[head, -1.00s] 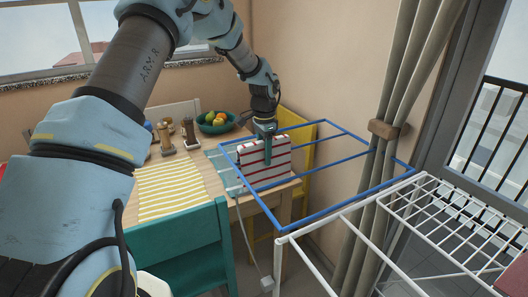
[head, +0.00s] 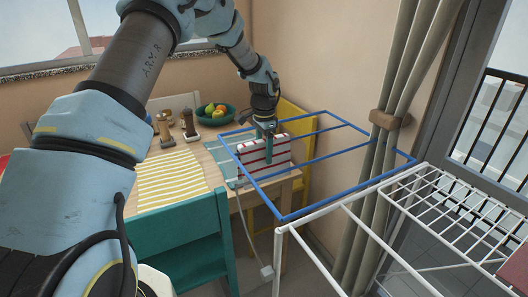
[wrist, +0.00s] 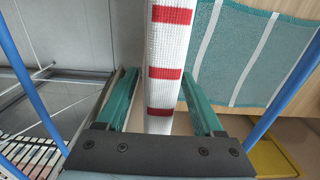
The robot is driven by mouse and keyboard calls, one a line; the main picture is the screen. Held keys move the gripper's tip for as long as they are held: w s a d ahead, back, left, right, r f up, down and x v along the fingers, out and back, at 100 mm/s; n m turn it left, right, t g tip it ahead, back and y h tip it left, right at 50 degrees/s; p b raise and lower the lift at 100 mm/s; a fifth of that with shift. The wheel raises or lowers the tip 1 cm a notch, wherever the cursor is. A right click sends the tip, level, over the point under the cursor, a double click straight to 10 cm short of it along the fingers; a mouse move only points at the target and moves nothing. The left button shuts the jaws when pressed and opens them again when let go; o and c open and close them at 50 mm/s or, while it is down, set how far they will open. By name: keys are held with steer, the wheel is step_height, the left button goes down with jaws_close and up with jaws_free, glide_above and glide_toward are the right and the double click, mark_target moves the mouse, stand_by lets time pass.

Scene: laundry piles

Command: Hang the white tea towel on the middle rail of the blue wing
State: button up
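The tea towel (head: 279,152) is white with red stripes and is folded into a hanging panel. My gripper (head: 267,145) is shut on its upper part, and one finger lies across its face. In the wrist view the towel (wrist: 167,45) runs between the two teal fingers (wrist: 161,90). The blue wing (head: 349,186) has several long rails. The middle rail (head: 325,150) meets the lower part of the towel in the head view. The towel's top edge is above that rail. The stretch behind or under the towel is hidden, so I cannot tell whether they touch.
The white rack (head: 385,245) stands at the front right. A table with a yellow-striped mat (head: 175,182), a fruit bowl (head: 212,117) and mills lies behind and left. A teal chair (head: 185,235) is in front, a yellow chair (head: 294,112) behind the wing. A curtain (head: 385,160) hangs on the right.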

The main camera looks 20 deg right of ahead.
steer(key=shift+o, duration=1.1)
step_height(320, 180, up, 11)
steer(key=b, duration=0.3)
steer(key=shift+f, duration=0.1)
steer(key=a+n, duration=0.1)
steer(key=a, duration=0.2)
steer(key=a+n, duration=0.1)
steer(key=a, duration=0.3)
steer(key=a+n, duration=0.1)
steer(key=a, duration=0.3)
steer(key=shift+s+n, duration=0.4)
steer(key=s+a+f+n, duration=0.1)
steer(key=s+a+n, duration=0.5)
steer(key=a, duration=0.6)
steer(key=s+a+f+n+t, duration=0.1)
steer(key=s+a+n, duration=0.5)
steer(key=s+a, duration=0.3)
steer(key=a, duration=0.4)
steer(key=shift+f+t, duration=0.15)
steer(key=shift+t, duration=0.15)
steer(key=shift+o, duration=0.2)
